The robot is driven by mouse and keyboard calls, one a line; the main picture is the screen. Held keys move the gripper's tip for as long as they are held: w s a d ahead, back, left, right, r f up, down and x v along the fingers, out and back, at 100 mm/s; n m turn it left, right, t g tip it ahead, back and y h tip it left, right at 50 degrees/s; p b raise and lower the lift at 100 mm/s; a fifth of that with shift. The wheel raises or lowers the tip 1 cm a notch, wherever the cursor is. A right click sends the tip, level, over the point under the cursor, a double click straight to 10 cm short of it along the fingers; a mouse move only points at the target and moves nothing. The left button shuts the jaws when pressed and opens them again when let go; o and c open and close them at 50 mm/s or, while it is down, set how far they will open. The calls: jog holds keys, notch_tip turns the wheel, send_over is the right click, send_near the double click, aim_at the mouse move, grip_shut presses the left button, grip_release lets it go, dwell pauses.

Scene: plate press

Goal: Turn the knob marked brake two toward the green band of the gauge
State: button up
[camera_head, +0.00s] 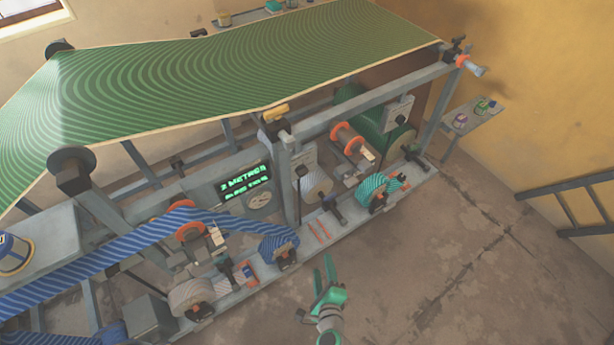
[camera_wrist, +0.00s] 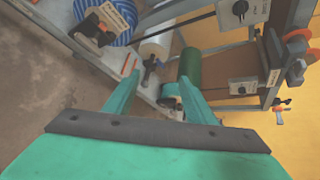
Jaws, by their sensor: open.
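My gripper (camera_head: 324,270) is open and empty, above the floor in front of the machine's lower rail. In the wrist view my gripper (camera_wrist: 162,64) has its two green fingers apart, with nothing between them. Two grey boxes with dark knobs and small labels hang on the machine: the left box (camera_head: 303,155) and the right box (camera_head: 398,110). In the wrist view, one knob box (camera_wrist: 242,12) is at the top and another (camera_wrist: 243,87) at the right. Their labels are too small to read, so I cannot tell which is brake two. A round gauge (camera_head: 259,201) sits below the lit display; its green band is not discernible.
The display (camera_head: 243,183) shows green text. A green patterned web (camera_head: 220,70) runs overhead. A blue striped web (camera_head: 150,238) runs at lower left. Rollers, including a teal striped roll (camera_head: 373,189), line the lower rail. The floor (camera_head: 470,270) at right is clear; a dark ladder (camera_head: 570,205) is beyond.

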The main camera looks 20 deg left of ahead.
jog(key=w+a+r+m+y, duration=0.3)
jog(key=w+r+m+y, duration=0.15)
jog(key=w, duration=0.55)
jog(key=m+g+y, duration=0.1)
jog(key=m+y, duration=0.1)
jog(key=y, duration=0.3)
send_near(305, 174)
jog(key=x, duration=0.9)
jog(key=shift+d, duration=0.1)
jog(key=c, duration=1)
